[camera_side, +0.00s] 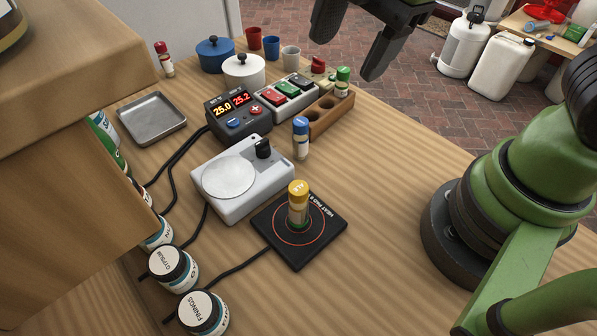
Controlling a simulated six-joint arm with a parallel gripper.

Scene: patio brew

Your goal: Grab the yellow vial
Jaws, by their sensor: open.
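The yellow-capped vial (298,205) stands upright on the black heat pad (329,226), inside its red ring. My gripper (343,58) is at the top of the view, above and behind the vial and well apart from it. Its two dark fingers are spread, with nothing between them.
A blue-capped vial (301,139) stands behind the pad, near the white stirrer (201,199). The controller (247,127), metal tray (150,122) and pots are farther back. Jars line the left; table right of the pad is clear.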

